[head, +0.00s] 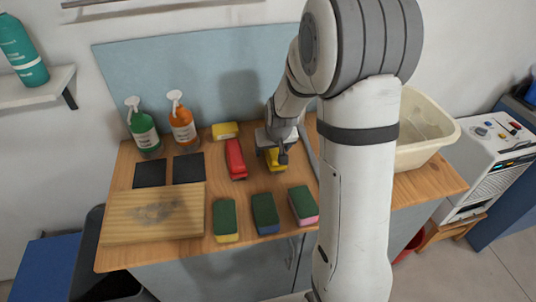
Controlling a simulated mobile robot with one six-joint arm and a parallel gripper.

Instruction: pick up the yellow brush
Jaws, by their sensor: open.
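The yellow brush (271,163) lies on the wooden worktop, to the right of a red brush (236,160). My gripper (272,152) is open and right over the yellow brush, pointing down. The gripper hides part of the brush. I cannot tell whether the fingers touch it or stand on both sides of it.
Three green-topped sponges (265,213) lie along the front edge. A yellow block (225,130), two dark pads (188,168), two spray bottles (182,122) and a wooden board (153,213) are further left. A cream basin (436,143) stands at right, partly behind my arm.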

